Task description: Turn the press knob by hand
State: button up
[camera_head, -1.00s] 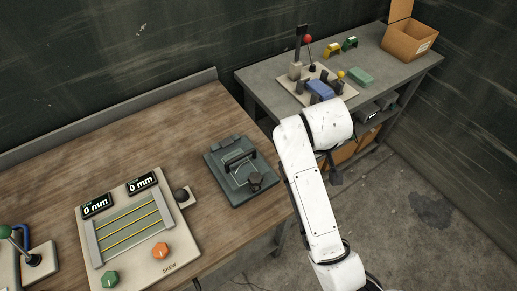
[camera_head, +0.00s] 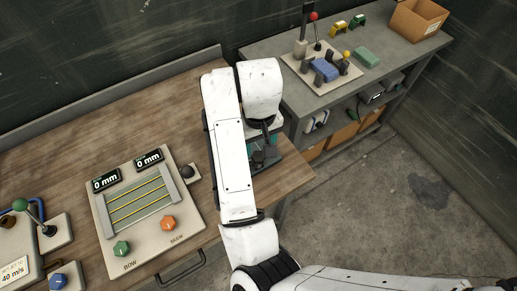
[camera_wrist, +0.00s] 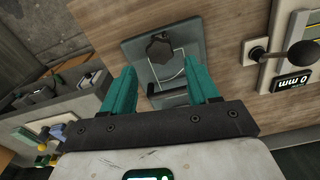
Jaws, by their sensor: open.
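The press is a grey-green plate (camera_wrist: 134,50) on the wooden table, with a dark lobed knob (camera_wrist: 160,48) and a dark bar handle (camera_wrist: 168,97). In the wrist view my gripper (camera_wrist: 163,68) is open, its two teal fingers pointing toward the plate. The knob appears between and beyond the fingertips; I cannot tell whether they touch it. The handle lies nearer the gripper body, between the fingers. In the head view my white arm hides most of the press, and only part of the plate's near right side (camera_head: 268,162) shows.
Left of the press is a panel (camera_head: 155,235) with two 0 mm displays, a green knob (camera_head: 121,249) and an orange knob (camera_head: 168,223). A black ball lever (camera_head: 188,172) stands close to the press. A grey bench (camera_head: 385,65) with fixtures is at the right.

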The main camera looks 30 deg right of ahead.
aim_at(258, 156)
jog(key=shift+f, duration=2.65)
jog(key=c, duration=0.8)
jog(key=shift+o, duration=0.2)
